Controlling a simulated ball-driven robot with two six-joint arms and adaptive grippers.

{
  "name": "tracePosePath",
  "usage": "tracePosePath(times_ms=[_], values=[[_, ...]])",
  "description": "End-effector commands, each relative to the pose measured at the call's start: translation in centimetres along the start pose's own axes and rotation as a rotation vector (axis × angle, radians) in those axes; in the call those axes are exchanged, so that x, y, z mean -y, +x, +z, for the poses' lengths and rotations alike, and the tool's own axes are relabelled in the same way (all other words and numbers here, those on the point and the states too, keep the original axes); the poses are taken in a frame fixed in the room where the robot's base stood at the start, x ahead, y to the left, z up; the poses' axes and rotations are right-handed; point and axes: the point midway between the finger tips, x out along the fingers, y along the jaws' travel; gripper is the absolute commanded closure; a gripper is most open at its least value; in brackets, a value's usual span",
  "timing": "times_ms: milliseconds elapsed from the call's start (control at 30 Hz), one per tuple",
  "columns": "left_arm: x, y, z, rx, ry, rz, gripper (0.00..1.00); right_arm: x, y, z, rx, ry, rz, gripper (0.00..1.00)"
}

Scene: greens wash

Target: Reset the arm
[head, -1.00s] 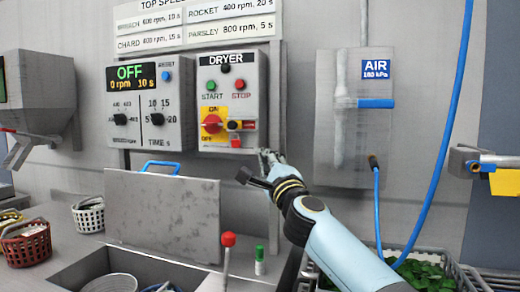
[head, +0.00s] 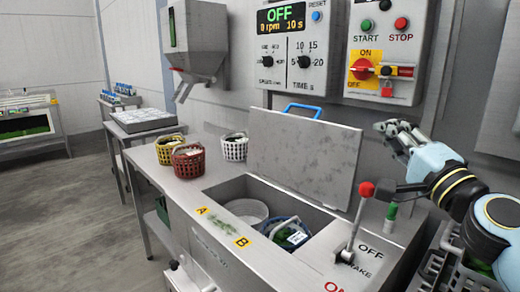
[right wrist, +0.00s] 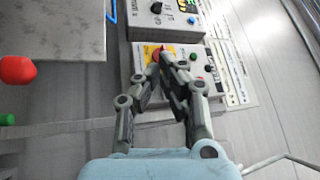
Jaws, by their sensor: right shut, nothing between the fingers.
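My right gripper (head: 387,127) is shut and empty. In the head view it is raised at the right, in front of the wall below the dryer control box (head: 392,45) and to the right of the open lid (head: 300,150). In the right wrist view my right gripper (right wrist: 162,62) shows with its fingertips together, and the control box (right wrist: 190,68) lies beyond them. A yellow and red ON/OFF switch (head: 363,68) with a red padlock (head: 387,89) is on the box. My left gripper is not in view.
The open basin holds a blue basket (head: 285,227) and a white bowl (head: 247,207). Yellow, red and white baskets (head: 188,160) stand on the left counter. The floor at left is clear.

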Motion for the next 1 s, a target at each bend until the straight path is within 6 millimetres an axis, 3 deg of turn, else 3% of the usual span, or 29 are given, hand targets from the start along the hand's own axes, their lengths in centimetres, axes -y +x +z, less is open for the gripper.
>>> tracePosePath(times_ms=[33,100,200,267,400,700,867,1000], values=[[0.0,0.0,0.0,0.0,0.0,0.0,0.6,-0.9,-2.3,3.5,0.128,-0.124,0.051,1.0],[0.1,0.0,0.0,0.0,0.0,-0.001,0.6,-2.8,-5.8,7.9,0.315,-0.315,0.141,1.0],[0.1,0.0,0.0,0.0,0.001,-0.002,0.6,-6.4,-12.1,12.0,0.562,-0.567,0.31,1.0],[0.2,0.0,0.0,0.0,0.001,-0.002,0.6,-8.4,-15.9,13.0,0.685,-0.689,0.421,1.0],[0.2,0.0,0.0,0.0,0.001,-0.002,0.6,-11.2,-23.1,12.7,0.878,-0.874,0.646,1.0],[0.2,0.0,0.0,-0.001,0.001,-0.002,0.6,-12.4,-33.8,9.3,1.098,-1.054,1.024,1.0],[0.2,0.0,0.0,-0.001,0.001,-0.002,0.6,-11.5,-38.5,7.2,1.171,-1.096,1.208,1.0],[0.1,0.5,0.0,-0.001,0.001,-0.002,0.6,-16.5,-38.8,7.6,1.182,-1.083,1.218,1.0]])
